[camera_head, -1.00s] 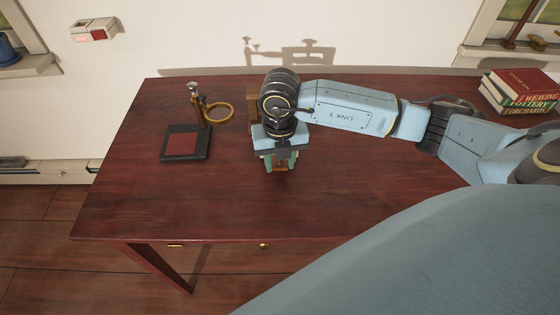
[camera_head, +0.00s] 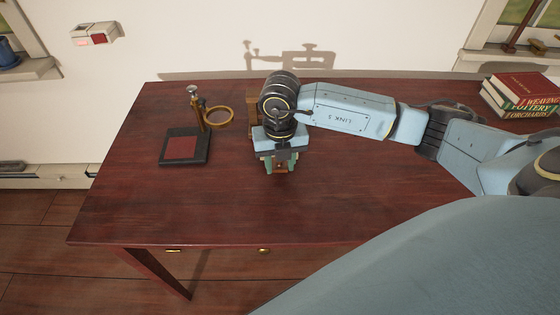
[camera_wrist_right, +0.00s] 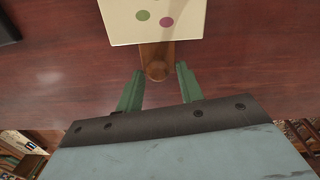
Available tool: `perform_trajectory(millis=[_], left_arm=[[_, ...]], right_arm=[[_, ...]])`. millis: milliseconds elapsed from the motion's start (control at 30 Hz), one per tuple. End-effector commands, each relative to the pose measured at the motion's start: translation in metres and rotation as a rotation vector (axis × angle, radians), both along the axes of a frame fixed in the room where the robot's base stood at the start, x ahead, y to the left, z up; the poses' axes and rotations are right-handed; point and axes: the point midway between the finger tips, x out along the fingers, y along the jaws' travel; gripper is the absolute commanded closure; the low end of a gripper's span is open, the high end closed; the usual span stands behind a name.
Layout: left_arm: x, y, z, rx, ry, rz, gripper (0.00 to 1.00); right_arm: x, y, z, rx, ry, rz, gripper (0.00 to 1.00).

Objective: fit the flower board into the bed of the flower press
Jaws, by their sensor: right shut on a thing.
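The flower press stands at the left of the table, a black base (camera_head: 168,157) with a red bed (camera_head: 182,149), a post and a brass ring (camera_head: 218,118). The bed looks empty. My right gripper (camera_head: 280,167) is to the right of the press, pointing down, shut on the brown handle of the flower board. In the right wrist view the cream flower board (camera_wrist_right: 185,25), with a green and a magenta spot, extends beyond my right gripper (camera_wrist_right: 158,76). In the head view my arm hides most of the board. Whether it touches the table I cannot tell. My left gripper is not in view.
The dark red table (camera_head: 200,210) is clear in front of the press and gripper. Stacked books (camera_head: 522,95) lie at the far right. A wall with window sills stands behind. A brown wooden piece (camera_head: 252,118) shows just behind my right wrist.

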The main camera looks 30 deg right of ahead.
Motion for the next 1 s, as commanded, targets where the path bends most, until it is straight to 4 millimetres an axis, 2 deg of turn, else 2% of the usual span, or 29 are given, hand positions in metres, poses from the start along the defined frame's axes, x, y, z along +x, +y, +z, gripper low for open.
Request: perform_trajectory(millis=[367,1000], left_arm=[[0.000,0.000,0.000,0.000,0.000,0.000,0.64],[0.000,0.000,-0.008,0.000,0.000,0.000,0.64]], right_arm=[[0.001,-0.001,0.000,0.000,-0.001,-0.001,0.86],[0.017,-0.011,0.000,0.000,-0.001,0.000,0.86]])
